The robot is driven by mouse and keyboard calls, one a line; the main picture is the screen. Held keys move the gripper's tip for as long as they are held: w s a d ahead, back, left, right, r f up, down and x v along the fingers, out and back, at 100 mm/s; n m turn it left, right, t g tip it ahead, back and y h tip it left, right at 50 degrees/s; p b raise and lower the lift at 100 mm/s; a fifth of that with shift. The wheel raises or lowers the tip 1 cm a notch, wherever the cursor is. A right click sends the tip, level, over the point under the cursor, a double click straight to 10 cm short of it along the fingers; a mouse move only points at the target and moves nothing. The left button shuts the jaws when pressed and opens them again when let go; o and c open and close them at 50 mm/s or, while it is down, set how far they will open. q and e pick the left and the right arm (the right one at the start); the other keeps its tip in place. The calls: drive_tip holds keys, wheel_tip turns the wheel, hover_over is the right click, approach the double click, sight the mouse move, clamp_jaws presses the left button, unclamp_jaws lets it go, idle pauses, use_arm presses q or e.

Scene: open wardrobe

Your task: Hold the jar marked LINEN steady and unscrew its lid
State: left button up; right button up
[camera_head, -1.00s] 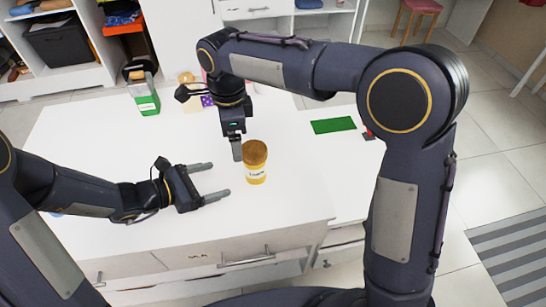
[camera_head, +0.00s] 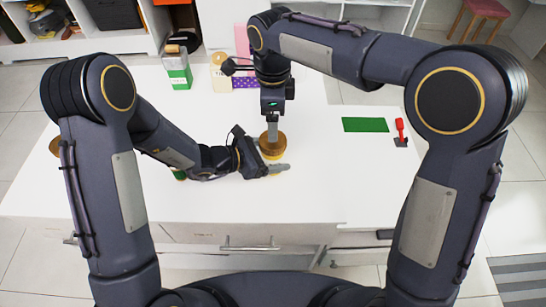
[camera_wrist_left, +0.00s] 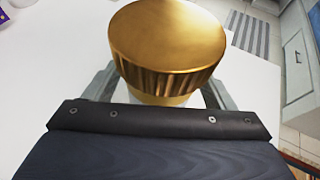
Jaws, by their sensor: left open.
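The jar (camera_head: 277,154) stands upright on the white table, with its round brown lid (camera_head: 271,145) on top; its label is hidden from the head view now. In the left wrist view the lid (camera_wrist_left: 167,50) looks gold with a ribbed side. My left gripper (camera_head: 270,158) is low at the jar, open, with one finger on each side of it; whether the fingers touch it is unclear. My right gripper (camera_head: 272,130) points down from above at the lid's far side. Only one of its fingers shows clearly, so its opening cannot be judged.
A brown round object (camera_head: 55,146) is partly behind my left arm.

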sight(273, 155)
use_arm(q)
drive_tip(key=shift+c, duration=0.3)
clamp_jaws()
use_arm(e)
drive_tip(key=n, duration=0.8)
drive_tip(key=shift+f+n, duration=0.2)
drive_tip(key=shift+n, duration=0.3)
wheel_tip(273, 155, down, 8)
drive_tip(key=shift+r, duration=0.2)
drive_tip(key=shift+c, duration=0.2)
